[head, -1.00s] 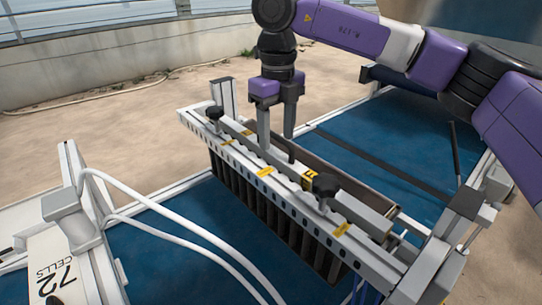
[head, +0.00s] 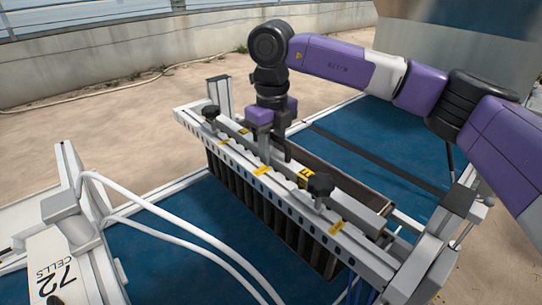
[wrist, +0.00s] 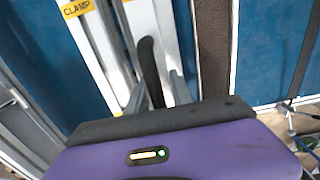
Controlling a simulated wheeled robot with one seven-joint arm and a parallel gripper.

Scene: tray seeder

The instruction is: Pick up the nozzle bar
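The nozzle bar (head: 288,200) is a long silver beam with a row of holes, yellow labels, two black knobs and dark nozzles hanging below. It lies diagonally across the blue bed in the head view. My gripper (head: 274,155) is down at the bar's middle, pointing downward. In the wrist view, its grey fingertips (wrist: 160,92) stand apart on either side of a black curved handle (wrist: 149,65) on the bar. The fingers look open; I cannot tell whether either touches the handle. The handle is mostly hidden in the head view.
White hoses (head: 165,225) arch over the blue bed (head: 170,265) at the front left, beside a frame marked 72 cells (head: 55,255). A post (head: 220,95) and an end bracket (head: 425,265) stand at the bar's two ends. A long brown trough (head: 345,180) runs behind the bar.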

